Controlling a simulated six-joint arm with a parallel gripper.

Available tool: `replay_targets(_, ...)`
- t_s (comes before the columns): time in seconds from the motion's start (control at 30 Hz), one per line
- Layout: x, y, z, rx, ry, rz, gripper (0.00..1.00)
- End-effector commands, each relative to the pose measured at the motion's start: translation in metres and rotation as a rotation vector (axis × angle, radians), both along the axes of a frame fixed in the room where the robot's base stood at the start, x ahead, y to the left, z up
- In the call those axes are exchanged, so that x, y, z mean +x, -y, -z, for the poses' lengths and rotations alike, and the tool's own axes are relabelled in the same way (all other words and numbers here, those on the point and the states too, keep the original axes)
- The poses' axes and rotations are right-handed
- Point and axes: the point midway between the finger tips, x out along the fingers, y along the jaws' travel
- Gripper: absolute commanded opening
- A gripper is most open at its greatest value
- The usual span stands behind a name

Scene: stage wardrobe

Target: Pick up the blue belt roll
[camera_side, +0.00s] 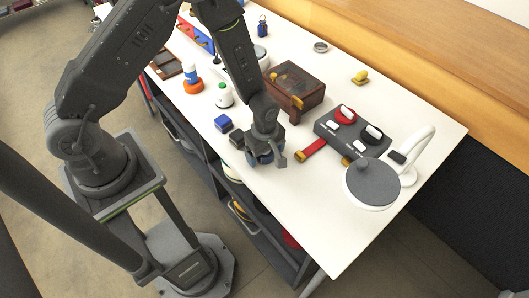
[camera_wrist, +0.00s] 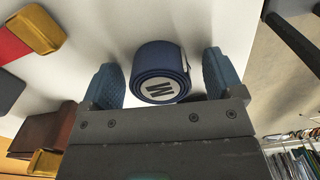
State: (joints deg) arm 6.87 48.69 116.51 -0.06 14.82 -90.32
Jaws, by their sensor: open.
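The blue belt roll (camera_wrist: 150,58) is a dark blue coiled band with a pale round face marked with a letter, on the white table. In the wrist view it lies between the two blue-grey fingertips of my gripper (camera_wrist: 161,80), with gaps to both sides. My gripper is open and holds nothing. In the side view my gripper (camera_side: 266,157) is low at the table's near edge, and the blue belt roll (camera_side: 265,158) is mostly hidden behind the fingers.
A red strap with yellow ends (camera_side: 313,148) lies to the right, beside a dark panel (camera_side: 352,135) and a white lamp (camera_side: 373,184). The table's near edge is close.

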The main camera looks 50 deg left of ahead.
Motion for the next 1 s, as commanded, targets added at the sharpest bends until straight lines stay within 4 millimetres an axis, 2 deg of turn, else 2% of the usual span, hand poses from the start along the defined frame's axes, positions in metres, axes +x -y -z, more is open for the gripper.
replay_targets(0.07, 0.0001, 0.0, -0.0003, 0.0, 0.0, 0.0, 0.86)
replay_targets(0.63, 0.0001, 0.0001, -0.0007, 0.0, 0.0, 0.0, 0.31)
replay_targets(1.0, 0.0009, 0.0002, -0.0063, 0.0, 0.003, 0.0, 0.31)
